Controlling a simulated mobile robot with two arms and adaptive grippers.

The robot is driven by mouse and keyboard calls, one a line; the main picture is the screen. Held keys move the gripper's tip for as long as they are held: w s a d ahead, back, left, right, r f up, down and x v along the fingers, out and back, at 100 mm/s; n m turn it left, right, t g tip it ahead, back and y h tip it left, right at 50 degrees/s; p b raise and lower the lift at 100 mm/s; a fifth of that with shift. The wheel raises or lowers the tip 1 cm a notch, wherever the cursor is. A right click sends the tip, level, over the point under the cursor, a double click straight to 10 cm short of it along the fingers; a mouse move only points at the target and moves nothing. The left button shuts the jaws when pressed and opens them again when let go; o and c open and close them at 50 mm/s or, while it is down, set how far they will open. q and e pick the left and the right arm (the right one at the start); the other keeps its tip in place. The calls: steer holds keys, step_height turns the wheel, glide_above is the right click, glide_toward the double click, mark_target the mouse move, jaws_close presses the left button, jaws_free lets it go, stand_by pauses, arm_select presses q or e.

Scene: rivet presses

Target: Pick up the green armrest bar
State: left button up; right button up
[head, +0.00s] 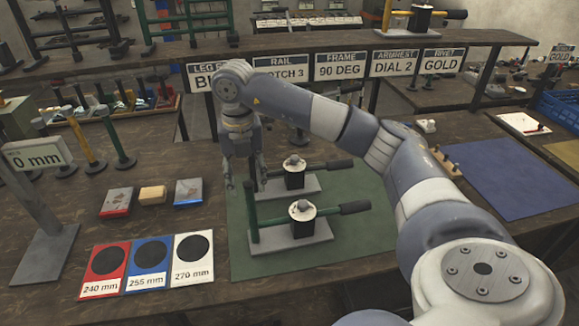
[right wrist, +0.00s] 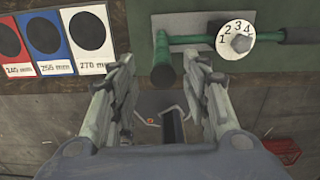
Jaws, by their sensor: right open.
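Two armrest pieces, each with a dark block, a round dial and a dark handle, lie on a green mat (head: 370,235). The nearer one has a green bar (head: 272,221) with an upright green post at its left end. In the right wrist view the green post (right wrist: 164,66) shows beside a white dial numbered 1 to 4 (right wrist: 237,41). My right gripper (head: 246,184) points down, open and empty, above the left side of the mat. In the wrist view the post shows between its fingertips (right wrist: 163,72); contact is not visible. My left gripper is not in view.
Red, blue and white length cards (head: 148,285) lie left of the mat. Small red, wooden and blue blocks (head: 153,195) sit behind them. A 0 mm sign stand (head: 40,225) is at far left. A blue mat (head: 510,175) lies right. A labelled shelf (head: 300,45) crosses the back.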

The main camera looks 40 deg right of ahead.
mark_target(250, 199)
steer(key=shift+s+f, duration=0.1)
steer(key=shift+f, duration=0.7)
steer(key=shift+f+p, duration=0.3)
steer(key=shift+f, duration=0.05)
steer(key=f+p, duration=0.1)
steer(key=f, duration=0.3)
steer(key=shift+s+d+f+p, duration=0.1)
steer(key=shift+d+f+p, duration=0.1)
steer(key=shift+p, duration=0.15)
steer(key=shift+f, duration=0.15)
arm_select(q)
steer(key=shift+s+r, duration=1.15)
arm_select(e)
jaws_close()
